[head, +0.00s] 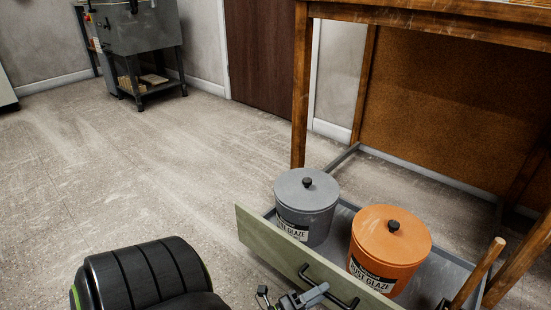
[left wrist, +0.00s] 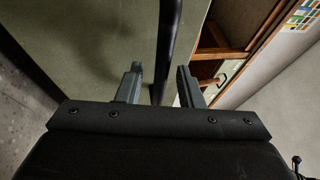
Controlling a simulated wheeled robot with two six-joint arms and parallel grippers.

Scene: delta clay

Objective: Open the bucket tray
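The bucket tray (head: 345,218) is a low grey drawer with a pale green front panel (head: 262,240) and a black bar handle (head: 328,287). It stands pulled out from under the wooden table. A grey lidded bucket (head: 307,205) and an orange lidded bucket (head: 390,250) sit upright in it. My left gripper (head: 290,299) is at the front panel by the handle. In the left wrist view its fingers (left wrist: 160,88) are apart, with the handle bar (left wrist: 168,45) between them and gaps on both sides. My right gripper is not in view.
The wooden table (head: 430,22) stands over the tray's far part, its legs close by. A wooden stick (head: 478,272) rises at the tray's right end. A grey machine (head: 140,35) stands at the back left. The floor (head: 130,170) left of the tray is clear.

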